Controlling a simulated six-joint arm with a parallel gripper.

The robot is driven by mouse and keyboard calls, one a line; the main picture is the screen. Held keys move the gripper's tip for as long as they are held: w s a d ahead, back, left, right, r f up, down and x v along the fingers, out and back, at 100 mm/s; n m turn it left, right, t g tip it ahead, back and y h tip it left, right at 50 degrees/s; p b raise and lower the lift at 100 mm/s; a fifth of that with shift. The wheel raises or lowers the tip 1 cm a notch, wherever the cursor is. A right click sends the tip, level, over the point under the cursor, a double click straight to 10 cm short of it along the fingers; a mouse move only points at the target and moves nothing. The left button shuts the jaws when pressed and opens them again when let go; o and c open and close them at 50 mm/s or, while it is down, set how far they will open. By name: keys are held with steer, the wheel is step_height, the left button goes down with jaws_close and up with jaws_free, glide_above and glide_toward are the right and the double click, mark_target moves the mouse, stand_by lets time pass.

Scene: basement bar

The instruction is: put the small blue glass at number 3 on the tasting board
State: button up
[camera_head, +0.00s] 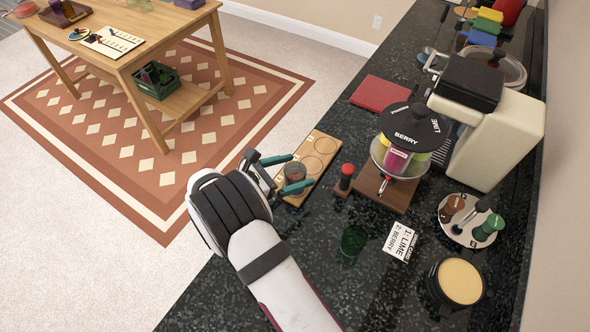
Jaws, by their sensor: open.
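The wooden tasting board (324,154) lies on the dark counter, with a row of ring-marked places; I cannot read its numbers. A small see-through glass (295,173) stands upright on the board's near end, and its tint is hard to tell at this size. My gripper (301,171) is open, with one teal finger on each side of this glass; I cannot tell whether they touch it. A dark green glass (353,242) stands on the counter, apart from the board. No other small glass that is clearly blue shows.
A card (399,241) reads "1: LIME, 2: BERRY". A cream machine (487,140), round tray (470,222) and yellow-topped tub (459,281) stand further right.

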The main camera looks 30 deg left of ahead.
steer(key=v, duration=1.1)
steer(key=w+d+r+m+g+h, duration=0.1)
steer(key=d+r+m+g, duration=0.2)
steer(key=d+m, duration=0.3)
steer(key=w+d+r+m+g+h, duration=0.1)
steer(key=w+d+r+m+g, duration=0.15)
steer(key=d, duration=0.55)
steer(key=w+d+r+m+g+h, duration=0.1)
steer(key=d+r+m+g, duration=0.2)
steer(key=d+m, duration=0.35)
steer(key=s+d+r+m+g+y, duration=0.2)
steer(key=s+d+m+g, duration=0.1)
steer(key=s+d+m, duration=0.3)
steer(key=s+d+r+m+g+y, duration=0.1)
steer(key=s+d+m+g+y, duration=0.15)
steer(key=s+d+m, duration=0.4)
steer(key=s+m+y, duration=0.1)
steer(key=m, duration=0.2)
steer(key=s+d+m+t+y, duration=0.1)
steer(key=s+m+y, duration=0.1)
steer(key=m, duration=0.1)
steer(key=s+d+m+y, duration=0.1)
steer(key=s+m+y, duration=0.1)
steer(key=m, duration=0.1)
steer(key=shift+d+f+m, duration=0.15)
steer(key=shift+f+m, duration=0.05)
steer(key=shift+m, duration=0.15)
